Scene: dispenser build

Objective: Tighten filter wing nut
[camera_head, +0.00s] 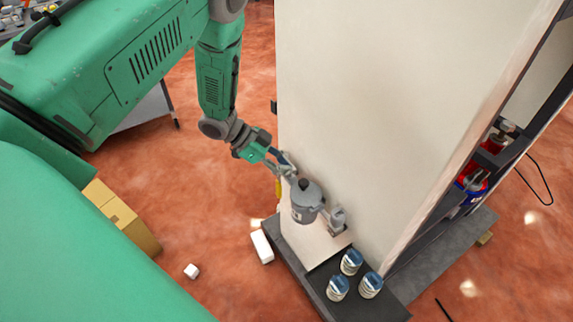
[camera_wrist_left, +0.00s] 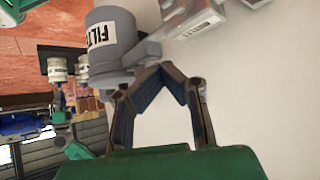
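The grey filter (camera_head: 306,205) is mounted low on the pale panel, with a dark knob-like part (camera_head: 304,184) on its top. In the left wrist view the filter (camera_wrist_left: 112,40) is at upper left with a partly readable "FILT" label. My left gripper (camera_head: 287,168) is just above and left of the filter's top, close to the panel. In the wrist view its fingers (camera_wrist_left: 160,68) converge and their tips meet beside the filter's wide rim; nothing shows between them. Contact with the filter is unclear. I cannot make out the wing nut. My right gripper is not in view.
A small grey fitting (camera_head: 338,218) sits right of the filter. Several blue-topped jars (camera_head: 350,262) stand on the dark base tray (camera_head: 385,309). The tall panel (camera_head: 370,100) bounds the right side. A white block (camera_head: 262,246) and a cardboard box (camera_head: 122,217) are at lower left.

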